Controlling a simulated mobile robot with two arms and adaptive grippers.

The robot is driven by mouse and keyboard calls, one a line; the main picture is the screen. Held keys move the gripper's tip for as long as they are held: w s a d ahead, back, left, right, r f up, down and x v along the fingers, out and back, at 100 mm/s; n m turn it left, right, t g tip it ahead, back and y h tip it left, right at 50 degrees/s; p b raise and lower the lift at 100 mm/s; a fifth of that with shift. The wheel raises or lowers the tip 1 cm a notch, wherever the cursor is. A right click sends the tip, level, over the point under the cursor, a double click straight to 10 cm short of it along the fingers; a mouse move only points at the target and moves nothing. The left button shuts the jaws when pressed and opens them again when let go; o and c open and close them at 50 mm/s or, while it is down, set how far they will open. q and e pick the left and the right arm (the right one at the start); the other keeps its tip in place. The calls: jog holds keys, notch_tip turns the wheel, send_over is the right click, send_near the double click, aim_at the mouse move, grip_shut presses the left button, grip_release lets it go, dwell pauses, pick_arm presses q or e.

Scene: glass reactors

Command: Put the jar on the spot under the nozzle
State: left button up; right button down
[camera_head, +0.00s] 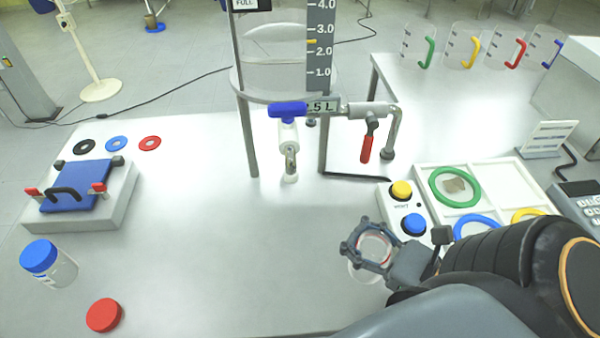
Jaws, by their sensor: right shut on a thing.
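My right gripper (366,244) is shut around a clear, open jar (366,272) near the front of the table, right of centre. Its fingers hide part of the jar's upper part. A nozzle (291,160) with a blue valve handle (287,110) hangs under the glass reactor (275,70), behind and left of the jar. A second pipe bends down (389,150) at right, with a red handle (366,145). I cannot make out a marked spot under either outlet. My left gripper is not in view.
A blue-lidded jar (63,268) and a red lid (104,315) are at front left, near a blue-topped device (75,187). A box with yellow and blue buttons (405,207) and a white tray (482,171) stand right. The middle of the table is clear.

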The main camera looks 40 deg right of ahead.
jog(key=shift+f+p+x, duration=0.4)
jog(key=shift+p+x, duration=0.15)
jog(key=shift+x, duration=2.45)
jog(key=shift+f+p+x, duration=0.4)
jog(key=shift+p+x, duration=0.15)
jog(key=shift+x, duration=2.45)
jog(key=shift+f+p+x, duration=0.4)
jog(key=shift+p+x, duration=0.15)
jog(key=shift+x, duration=2.45)
jog(key=shift+d+f, duration=0.1)
jog(key=shift+d, duration=0.05)
jog(key=c, duration=0.6)
grip_release()
jog(key=shift+s, duration=0.1)
